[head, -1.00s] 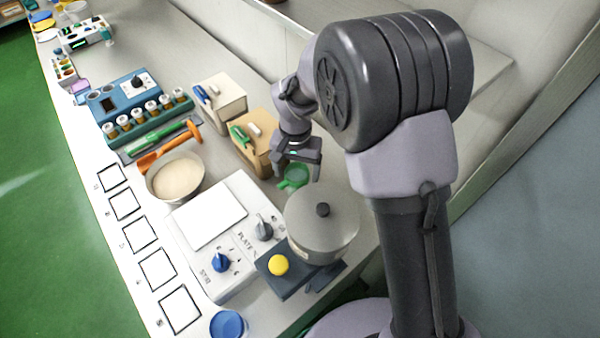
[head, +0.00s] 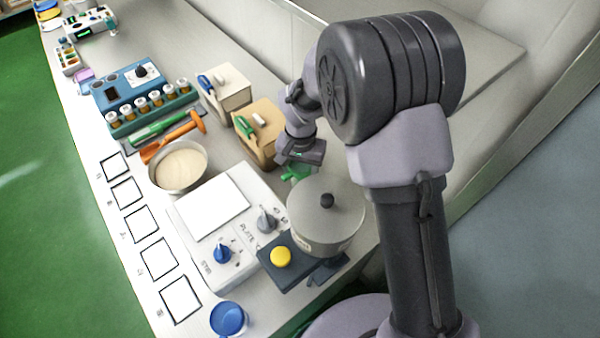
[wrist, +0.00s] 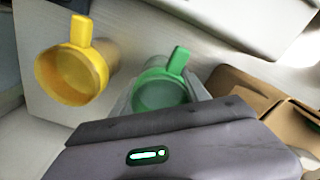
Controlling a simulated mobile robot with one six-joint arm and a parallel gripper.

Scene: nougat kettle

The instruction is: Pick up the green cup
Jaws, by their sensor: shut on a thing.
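The green cup (wrist: 160,92) shows in the wrist view with its handle pointing up and to the right. In the head view the green cup (head: 296,172) is partly hidden under my gripper, just behind the lidded pot. My gripper (head: 298,160) is shut on the green cup; in the wrist view its fingers (wrist: 162,95) lie on both sides of the cup. I cannot tell whether the cup is clear of the table.
A yellow cup (wrist: 75,75) stands left of the green cup in the wrist view. A grey lidded pot (head: 325,222) stands close in front. A tan box (head: 262,140) stands beside my gripper, with a hotplate (head: 240,255) and a pan (head: 178,188) to the left.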

